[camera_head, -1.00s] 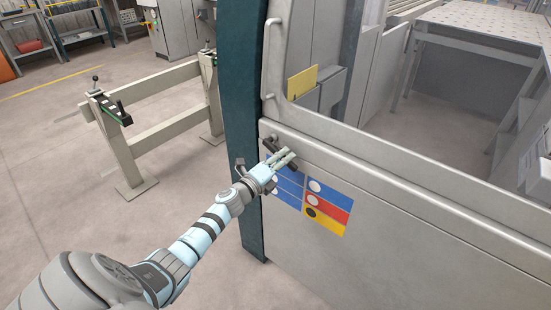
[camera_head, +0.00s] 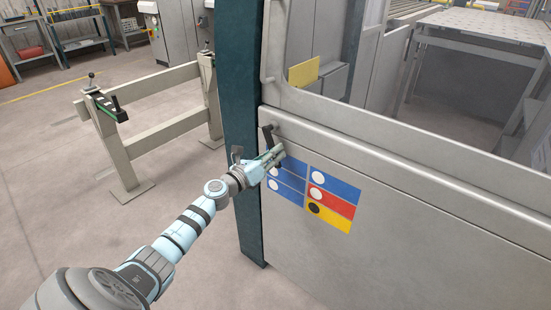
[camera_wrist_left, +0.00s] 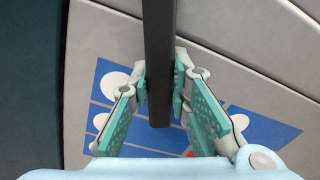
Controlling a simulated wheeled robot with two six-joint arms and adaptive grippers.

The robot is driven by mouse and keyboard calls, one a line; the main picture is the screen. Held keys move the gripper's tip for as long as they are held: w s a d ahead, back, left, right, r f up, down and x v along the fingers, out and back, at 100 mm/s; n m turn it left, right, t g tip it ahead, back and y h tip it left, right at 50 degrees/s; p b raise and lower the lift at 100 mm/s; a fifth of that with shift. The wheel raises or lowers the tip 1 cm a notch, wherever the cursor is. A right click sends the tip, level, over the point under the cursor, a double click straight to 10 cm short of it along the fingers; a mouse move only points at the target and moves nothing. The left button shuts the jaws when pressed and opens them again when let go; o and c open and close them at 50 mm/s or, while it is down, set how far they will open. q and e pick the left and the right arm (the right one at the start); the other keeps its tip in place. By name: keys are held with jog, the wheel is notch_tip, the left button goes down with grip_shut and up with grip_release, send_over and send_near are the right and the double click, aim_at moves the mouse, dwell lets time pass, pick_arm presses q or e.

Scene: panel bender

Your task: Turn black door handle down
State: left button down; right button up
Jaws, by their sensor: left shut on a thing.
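The black door handle (camera_head: 268,134) is on the grey door (camera_head: 400,215), near its edge by the dark teal post. It points steeply down, and its lower end is hidden by my left gripper (camera_head: 276,153). In the left wrist view the handle (camera_wrist_left: 158,60) is a dark bar running down between the two fingers. My left gripper (camera_wrist_left: 161,105) is shut on the handle near its free end, with the green pads on either side of it. My right gripper is not in view.
The dark teal post (camera_head: 243,80) stands just left of the door. Blue, red and yellow labels (camera_head: 335,197) are on the door. A beige frame (camera_head: 150,140) stands to the left on open floor.

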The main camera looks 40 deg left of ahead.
pick_arm(q)
jog(key=shift+a+m, duration=0.2)
jog(key=shift+m, duration=0.2)
jog(key=c, duration=1.6)
grip_release()
jog(key=shift+w, duration=0.1)
jog(key=shift+o, duration=0.6)
jog(key=shift+w+f, duration=0.1)
